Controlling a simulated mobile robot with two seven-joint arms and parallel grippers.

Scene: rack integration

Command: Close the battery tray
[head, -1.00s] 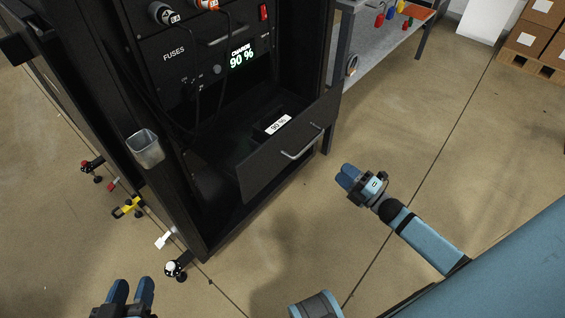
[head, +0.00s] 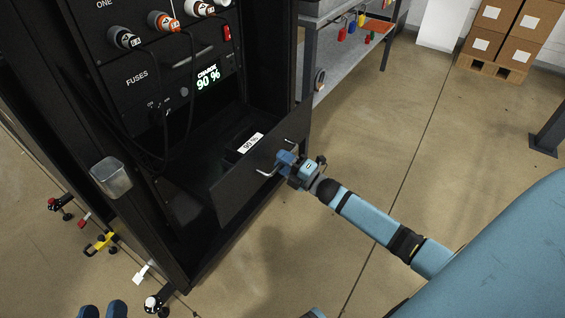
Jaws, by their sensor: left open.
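The battery tray (head: 232,190) is a black drawer low in the rack, pulled out toward the front right. A battery with a white "90 %" label (head: 252,143) lies inside it. The tray's silver bar handle (head: 266,173) is on its front panel. My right gripper (head: 285,160) is at the handle, its blue fingers covering the middle of the bar. I cannot tell whether its fingers are closed around it. My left gripper (head: 101,310) is open and empty at the bottom left edge, away from the tray, with only its blue fingertips showing.
The black rack (head: 180,245) has a "90 %" charge display (head: 208,79) and cables hanging above the tray. A grey workbench (head: 345,50) stands behind right. Floor in front is free.

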